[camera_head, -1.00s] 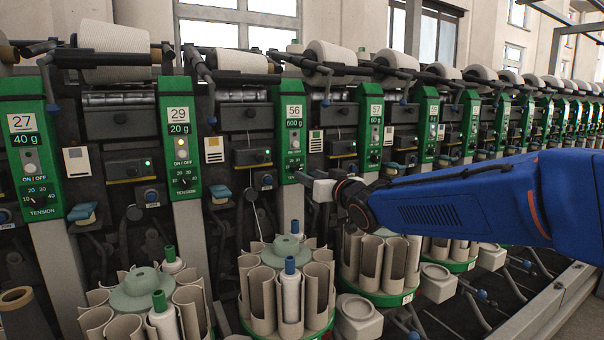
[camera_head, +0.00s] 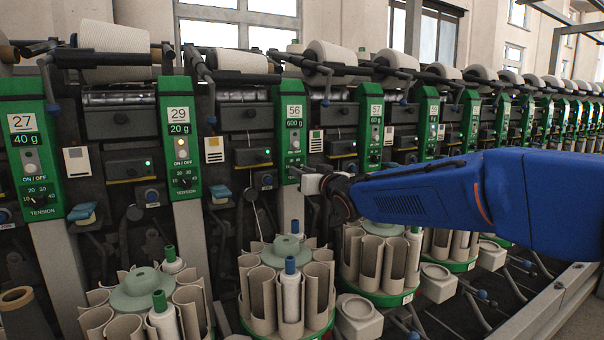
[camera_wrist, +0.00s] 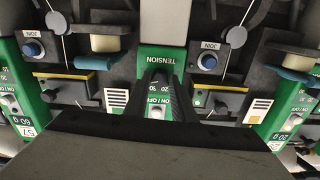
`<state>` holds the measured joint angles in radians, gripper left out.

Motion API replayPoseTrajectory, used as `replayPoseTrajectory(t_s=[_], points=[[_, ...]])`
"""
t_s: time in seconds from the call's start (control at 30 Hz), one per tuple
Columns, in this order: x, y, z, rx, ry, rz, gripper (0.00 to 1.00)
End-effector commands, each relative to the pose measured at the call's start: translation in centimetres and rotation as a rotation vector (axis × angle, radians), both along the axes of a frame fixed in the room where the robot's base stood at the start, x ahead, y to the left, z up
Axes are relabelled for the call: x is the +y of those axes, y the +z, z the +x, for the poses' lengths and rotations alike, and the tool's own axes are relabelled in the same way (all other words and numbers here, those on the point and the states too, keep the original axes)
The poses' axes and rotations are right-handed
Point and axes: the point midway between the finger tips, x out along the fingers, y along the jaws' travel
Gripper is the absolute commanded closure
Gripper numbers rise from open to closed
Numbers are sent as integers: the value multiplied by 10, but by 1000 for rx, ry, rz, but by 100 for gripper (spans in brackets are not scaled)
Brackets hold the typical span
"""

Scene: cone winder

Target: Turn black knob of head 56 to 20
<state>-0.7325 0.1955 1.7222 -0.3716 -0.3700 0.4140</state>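In the wrist view the panel appears upside down, with the word TENSION (camera_wrist: 164,58) above my gripper's dark fingers (camera_wrist: 162,76). The fingers stand close together over the dial, with part of the scale and the ON / OFF label visible between them. The black knob is hidden, so its setting and the grip on it cannot be told.
Head 29's panel (camera_head: 180,140) is left of head 56, and head 57's panel (camera_head: 371,125) is right of it, behind my arm. Bobbin magazines (camera_head: 262,300) stand below. JOIN buttons (camera_wrist: 207,61) flank the panel in the wrist view.

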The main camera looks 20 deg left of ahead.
Motion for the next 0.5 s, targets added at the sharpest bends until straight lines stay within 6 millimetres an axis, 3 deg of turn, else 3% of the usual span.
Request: replayPoseTrajectory(t_s=[0.5], points=[[0,0,0,-91,0,-77,99]])
